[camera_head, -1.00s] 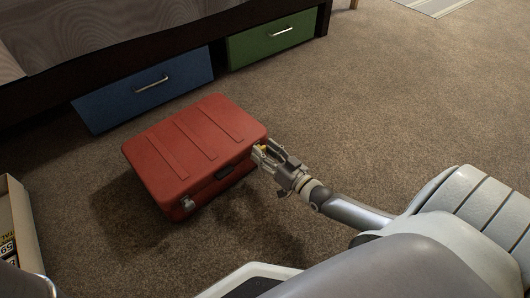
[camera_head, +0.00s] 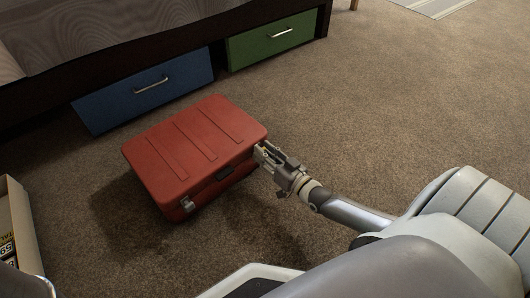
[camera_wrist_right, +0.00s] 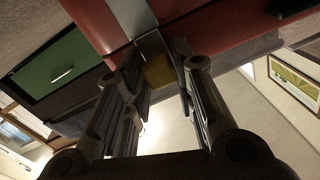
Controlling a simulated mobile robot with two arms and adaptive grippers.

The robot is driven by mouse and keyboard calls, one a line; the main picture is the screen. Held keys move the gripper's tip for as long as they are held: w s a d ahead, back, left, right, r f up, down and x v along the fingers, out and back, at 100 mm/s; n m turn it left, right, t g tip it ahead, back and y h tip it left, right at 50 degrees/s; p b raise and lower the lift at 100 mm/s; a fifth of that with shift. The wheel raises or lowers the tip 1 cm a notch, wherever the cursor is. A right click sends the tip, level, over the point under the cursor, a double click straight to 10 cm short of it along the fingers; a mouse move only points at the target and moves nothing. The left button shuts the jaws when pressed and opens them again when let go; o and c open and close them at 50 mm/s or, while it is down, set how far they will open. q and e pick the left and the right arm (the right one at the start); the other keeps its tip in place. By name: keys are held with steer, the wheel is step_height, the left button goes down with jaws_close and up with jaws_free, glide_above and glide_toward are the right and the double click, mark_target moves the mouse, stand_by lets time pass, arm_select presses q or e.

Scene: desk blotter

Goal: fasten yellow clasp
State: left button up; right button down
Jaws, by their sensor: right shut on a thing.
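A red suitcase (camera_head: 190,145) lies flat on the carpet with its lid down; it also fills the top of the right wrist view (camera_wrist_right: 215,25). The yellow clasp (camera_wrist_right: 157,71) shows in the right wrist view between my fingers, below a grey metal plate at the case's edge. In the head view the clasp is hidden behind my gripper. My right gripper (camera_head: 262,157) is at the case's right front corner, shut on the yellow clasp. A silver clasp (camera_head: 187,203) sits at the near left corner. My left gripper is not in view.
A dark bed frame with a blue drawer (camera_head: 145,88) and a green drawer (camera_head: 272,41) stands behind the case. An open box (camera_head: 17,220) is at the left edge. Carpet to the right is clear.

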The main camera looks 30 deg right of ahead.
step_height(320, 180, down, 2)
steer(key=c, duration=1.2)
jaws_free()
steer(key=shift+f, duration=0.1)
steer(key=s, duration=0.4)
steer(key=s+d, duration=0.1)
steer(key=s, duration=0.7)
steer(key=shift+d, duration=0.4)
